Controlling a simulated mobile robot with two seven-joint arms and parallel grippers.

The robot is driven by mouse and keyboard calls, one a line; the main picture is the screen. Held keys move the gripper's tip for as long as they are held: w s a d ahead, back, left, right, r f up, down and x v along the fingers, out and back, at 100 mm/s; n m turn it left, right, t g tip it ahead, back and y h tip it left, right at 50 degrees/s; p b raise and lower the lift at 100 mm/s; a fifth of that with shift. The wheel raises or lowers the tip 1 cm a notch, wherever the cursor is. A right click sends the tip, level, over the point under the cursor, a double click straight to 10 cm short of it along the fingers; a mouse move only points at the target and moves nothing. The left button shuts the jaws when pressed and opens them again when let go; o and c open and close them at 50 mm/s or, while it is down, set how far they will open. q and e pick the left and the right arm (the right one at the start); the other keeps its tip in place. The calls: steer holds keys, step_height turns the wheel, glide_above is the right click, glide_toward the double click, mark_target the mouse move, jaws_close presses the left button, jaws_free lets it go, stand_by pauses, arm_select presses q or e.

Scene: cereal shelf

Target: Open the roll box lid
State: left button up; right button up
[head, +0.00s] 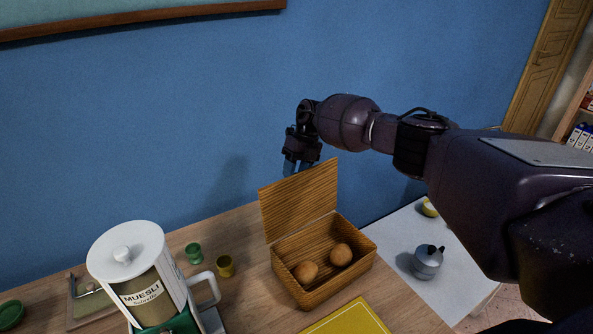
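My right gripper (297,166) points down just behind the top edge of the lid. Its fingertips are small, dark and partly hidden, so I cannot tell whether they are apart or touch the lid. My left gripper is out of view.
A yellow flat item (349,320) lies in front of the box. A moka pot (427,263) stands on the white surface at right.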

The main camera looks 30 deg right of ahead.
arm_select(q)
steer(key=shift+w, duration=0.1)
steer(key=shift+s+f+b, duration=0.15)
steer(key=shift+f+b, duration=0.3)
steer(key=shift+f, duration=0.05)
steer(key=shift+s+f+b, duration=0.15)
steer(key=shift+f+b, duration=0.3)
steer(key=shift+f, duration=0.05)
arm_select(e)
steer(key=v, duration=1.1)
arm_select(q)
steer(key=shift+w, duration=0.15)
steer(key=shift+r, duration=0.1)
arm_select(e)
steer(key=shift+f, duration=0.1)
